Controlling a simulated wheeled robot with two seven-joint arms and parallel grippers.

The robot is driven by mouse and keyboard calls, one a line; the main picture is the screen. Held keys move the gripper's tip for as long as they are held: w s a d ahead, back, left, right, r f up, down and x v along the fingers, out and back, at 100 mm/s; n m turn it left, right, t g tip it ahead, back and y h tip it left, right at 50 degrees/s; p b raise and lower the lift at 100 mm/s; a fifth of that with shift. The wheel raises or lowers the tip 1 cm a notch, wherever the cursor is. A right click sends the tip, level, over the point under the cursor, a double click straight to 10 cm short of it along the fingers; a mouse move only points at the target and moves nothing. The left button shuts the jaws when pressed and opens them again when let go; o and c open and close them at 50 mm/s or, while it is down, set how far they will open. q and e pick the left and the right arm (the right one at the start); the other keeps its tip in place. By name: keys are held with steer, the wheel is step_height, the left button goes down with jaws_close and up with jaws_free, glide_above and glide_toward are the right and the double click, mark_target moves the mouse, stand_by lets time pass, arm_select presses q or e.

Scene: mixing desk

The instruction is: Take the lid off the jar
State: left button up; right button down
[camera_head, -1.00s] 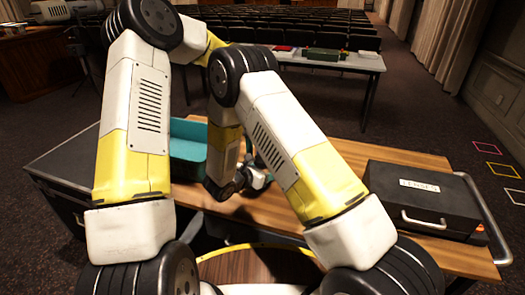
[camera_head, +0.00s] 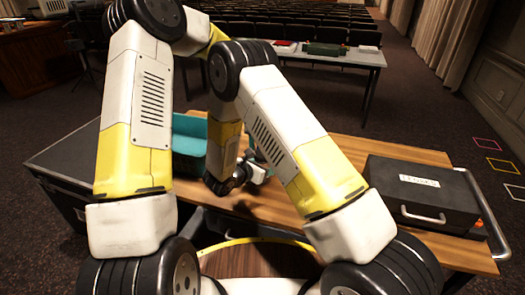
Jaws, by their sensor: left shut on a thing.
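My left gripper (camera_head: 258,173) shows only in part in the head view, as a small white and black shape low over the wooden desk (camera_head: 345,153), behind my right arm. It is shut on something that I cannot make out. My right arm's lower link comes down just left of it, and my right gripper's fingers are hidden. I cannot make out the jar or its lid; my two arms cover much of the middle of the desk.
A teal bin (camera_head: 188,135) stands at the desk's left, partly behind my left arm. A black case (camera_head: 425,190) with a handle lies at the right end. Bare wood shows between my right arm and the case.

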arm_select(q)
steer(key=o, duration=1.5)
steer(key=shift+o, duration=0.2)
steer(key=shift+r, duration=0.15)
step_height(320, 180, up, 4)
steer(key=shift+r, duration=0.15)
steer(key=shift+c, duration=0.3)
step_height(320, 180, up, 3)
steer(key=m, duration=0.3)
steer(key=shift+f, duration=3.8)
steer(key=c, duration=1.5)
steer(key=n, duration=0.3)
steer(key=o, duration=1.6)
steer(key=shift+c, duration=0.2)
